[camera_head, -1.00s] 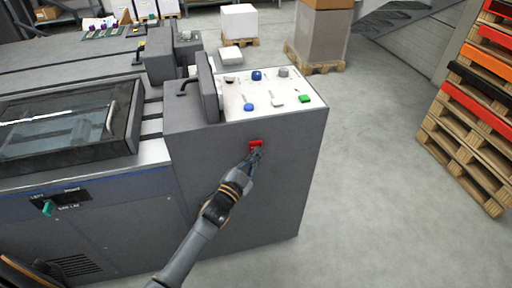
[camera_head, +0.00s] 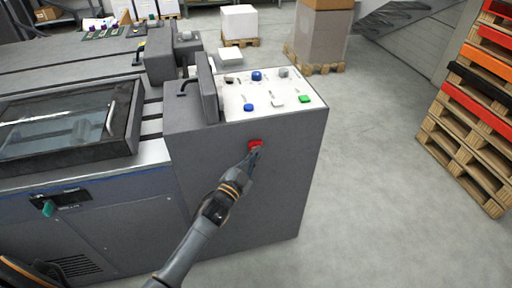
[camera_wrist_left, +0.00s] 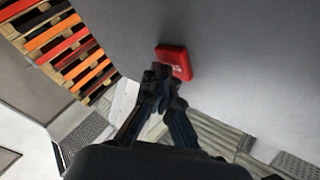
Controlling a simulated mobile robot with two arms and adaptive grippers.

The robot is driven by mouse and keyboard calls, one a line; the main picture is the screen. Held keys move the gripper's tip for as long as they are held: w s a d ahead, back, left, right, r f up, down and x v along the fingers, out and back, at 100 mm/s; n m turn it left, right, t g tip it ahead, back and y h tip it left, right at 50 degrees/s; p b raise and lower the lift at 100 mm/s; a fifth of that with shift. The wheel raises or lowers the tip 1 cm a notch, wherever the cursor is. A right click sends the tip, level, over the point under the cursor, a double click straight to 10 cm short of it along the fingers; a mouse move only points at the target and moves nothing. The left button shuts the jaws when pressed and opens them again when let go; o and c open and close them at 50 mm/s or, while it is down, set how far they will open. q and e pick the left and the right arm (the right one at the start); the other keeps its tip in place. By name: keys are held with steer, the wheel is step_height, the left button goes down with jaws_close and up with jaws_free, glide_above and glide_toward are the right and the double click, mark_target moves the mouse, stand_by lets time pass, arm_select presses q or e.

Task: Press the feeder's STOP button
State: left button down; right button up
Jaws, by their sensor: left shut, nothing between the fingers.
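The red STOP button (camera_head: 255,144) sits on the grey front face of the feeder (camera_head: 240,185), below its white control panel. It also shows in the left wrist view as a red block (camera_wrist_left: 174,61) on the grey wall. My left gripper (camera_head: 254,154) is shut and empty. Its fingertips (camera_wrist_left: 160,72) are at the lower edge of the red button; I cannot tell whether they touch it. The fingertips hide a little of the button's lower part. My right gripper is not in view.
The panel (camera_head: 268,93) on top carries blue, green, white and grey buttons. A machine with a glass cover (camera_head: 60,118) stands to the left. Stacked pallets (camera_head: 470,130) stand at the right. The floor (camera_head: 375,190) between them is clear.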

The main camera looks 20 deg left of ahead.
arm_select(q)
steer(key=shift+s+d, duration=0.4)
steer(key=shift+s, duration=0.25)
steer(key=s+d+p, duration=0.1)
steer(key=s, duration=0.1)
steer(key=s+d+p, duration=0.1)
steer(key=s, duration=0.1)
steer(key=shift+d, duration=0.4)
steer(key=shift+f, duration=0.15)
stand_by(0.4)
